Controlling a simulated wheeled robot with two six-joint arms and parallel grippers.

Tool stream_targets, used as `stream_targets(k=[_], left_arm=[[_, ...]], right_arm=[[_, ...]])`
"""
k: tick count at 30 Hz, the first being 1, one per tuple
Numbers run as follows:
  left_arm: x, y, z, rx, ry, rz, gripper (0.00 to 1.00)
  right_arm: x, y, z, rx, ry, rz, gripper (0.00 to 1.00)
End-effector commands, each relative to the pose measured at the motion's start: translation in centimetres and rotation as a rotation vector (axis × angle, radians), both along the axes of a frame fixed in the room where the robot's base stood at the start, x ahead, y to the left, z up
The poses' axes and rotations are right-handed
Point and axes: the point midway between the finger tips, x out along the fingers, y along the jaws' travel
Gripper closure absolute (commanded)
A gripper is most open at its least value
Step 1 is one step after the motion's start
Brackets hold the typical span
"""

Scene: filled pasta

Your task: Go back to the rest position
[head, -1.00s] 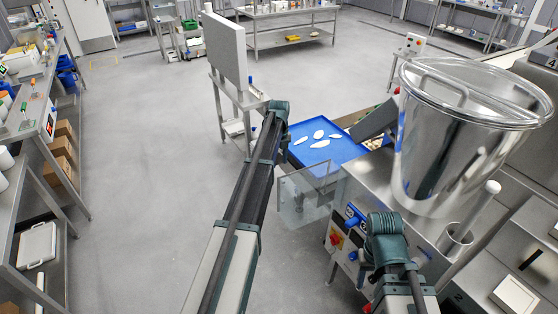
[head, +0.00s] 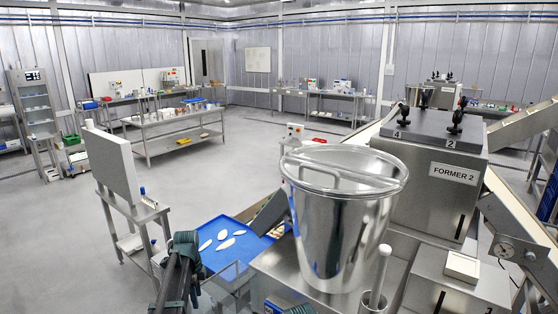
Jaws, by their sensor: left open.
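My left arm rises from the bottom edge, left of centre, in the head view, with its dark green joint near the blue tray. My left gripper (head: 194,288) is only partly seen beside that arm, and it is open. I see nothing held in it. Of my right arm only a small dark green part shows at the bottom edge. My right gripper is out of view.
A blue tray (head: 250,250) with several white pieces lies just beyond my left arm. A steel lidded pot (head: 340,235) stands on the machine at right, before the FORMER 2 unit (head: 432,175). A white upright panel (head: 112,168) stands at left.

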Motion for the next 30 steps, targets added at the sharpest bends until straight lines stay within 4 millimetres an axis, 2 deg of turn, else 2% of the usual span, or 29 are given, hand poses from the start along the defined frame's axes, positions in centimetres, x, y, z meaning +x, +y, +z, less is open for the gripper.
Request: stream_targets(k=[1, 8, 12, 24, 26, 30], left_arm=[[-2.2, -1.2, 0.0, -0.002, -0.003, 0.088, 0.50], [-8.5, -5.0, 0.0, -0.016, -0.021, 0.545, 0.50], [-12.8, -7.2, 0.0, -0.031, -0.031, 0.849, 0.50], [-21.7, -10.8, 0.0, -0.073, -0.044, 1.496, 0.50], [-21.6, -12.8, -1.8, -0.050, -0.037, 1.436, 0.50], [-23.1, -16.2, -3.7, 0.000, -0.028, 1.335, 0.50]], right_arm=[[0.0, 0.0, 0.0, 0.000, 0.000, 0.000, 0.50], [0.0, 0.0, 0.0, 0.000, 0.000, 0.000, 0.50], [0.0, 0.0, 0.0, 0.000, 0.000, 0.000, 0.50], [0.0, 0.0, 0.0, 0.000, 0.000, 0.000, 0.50], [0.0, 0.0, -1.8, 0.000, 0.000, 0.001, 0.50], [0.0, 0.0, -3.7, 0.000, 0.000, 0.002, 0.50]])
